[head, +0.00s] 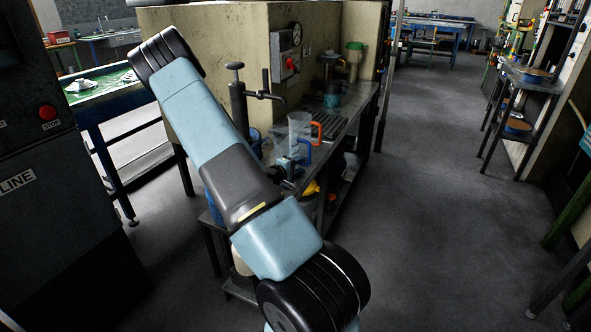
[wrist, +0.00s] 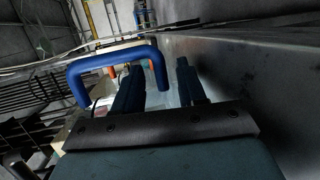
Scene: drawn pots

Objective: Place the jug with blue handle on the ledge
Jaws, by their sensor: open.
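The jug's blue handle (wrist: 112,60) is large in the wrist view, and it also shows in the head view (head: 304,152) just past my arm. Its body is mostly hidden. My gripper (wrist: 160,73) is open at the handle: one finger appears inside the loop and the other to its right, with one leg of the handle between them. I cannot tell whether they touch it. The grey metal ledge (head: 356,103) runs along the beige machine in the head view.
A clear jug (head: 298,126) with an orange handle (head: 316,133) stands close behind the blue handle. A black tap-like fixture (head: 238,95) rises at the left of the ledge.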

